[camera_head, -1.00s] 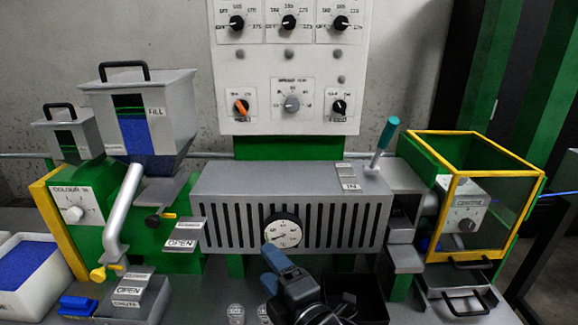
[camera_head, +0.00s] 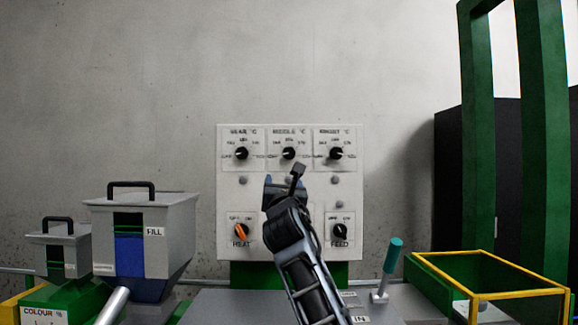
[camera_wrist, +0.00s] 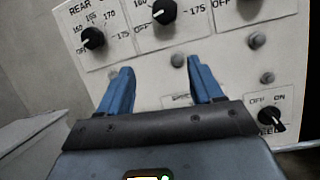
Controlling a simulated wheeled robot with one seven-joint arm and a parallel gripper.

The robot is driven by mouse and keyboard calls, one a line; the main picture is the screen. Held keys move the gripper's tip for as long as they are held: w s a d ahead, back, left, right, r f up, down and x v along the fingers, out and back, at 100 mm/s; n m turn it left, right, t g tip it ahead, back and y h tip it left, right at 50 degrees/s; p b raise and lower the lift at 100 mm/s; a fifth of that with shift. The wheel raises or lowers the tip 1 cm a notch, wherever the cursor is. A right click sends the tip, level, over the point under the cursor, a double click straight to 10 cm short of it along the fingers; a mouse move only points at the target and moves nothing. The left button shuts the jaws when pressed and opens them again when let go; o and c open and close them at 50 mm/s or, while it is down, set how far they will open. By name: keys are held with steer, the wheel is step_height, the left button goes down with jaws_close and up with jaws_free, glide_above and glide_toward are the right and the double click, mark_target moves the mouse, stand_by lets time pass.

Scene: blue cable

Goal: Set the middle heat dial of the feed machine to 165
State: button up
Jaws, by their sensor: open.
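The middle heat dial (camera_head: 288,153) is a black knob in the centre of the top row on the white panel (camera_head: 262,212). In the wrist view the middle dial (camera_wrist: 164,11) is at the top edge, its upper scale cut off; I cannot read its setting surely. My gripper (camera_head: 283,182) is raised in front of the panel, its tips appearing just below that dial in the head view.
The rear dial (camera_head: 241,153) and the front dial (camera_head: 335,153) flank the middle one. Below are grey buttons, the orange heat switch (camera_head: 241,231) and the black feed switch (camera_head: 340,231). My arm hides the lower centre. Hoppers (camera_head: 170,235) stand left; a teal-handled lever (camera_head: 393,255) stands right.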

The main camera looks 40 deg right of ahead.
steer(key=h, duration=0.1)
glide_toward(289, 155)
steer(key=w, duration=0.1)
steer(key=shift+n+g, duration=0.3)
steer(key=shift+s+r+x, duration=0.15)
steer(key=shift+x, duration=2)
steer(key=shift+s+r+x, duration=0.1)
steer(key=shift+x, duration=2.1)
steer(key=shift+d, duration=0.1)
steer(key=c, duration=1.1)
steer(key=shift+o, duration=0.2)
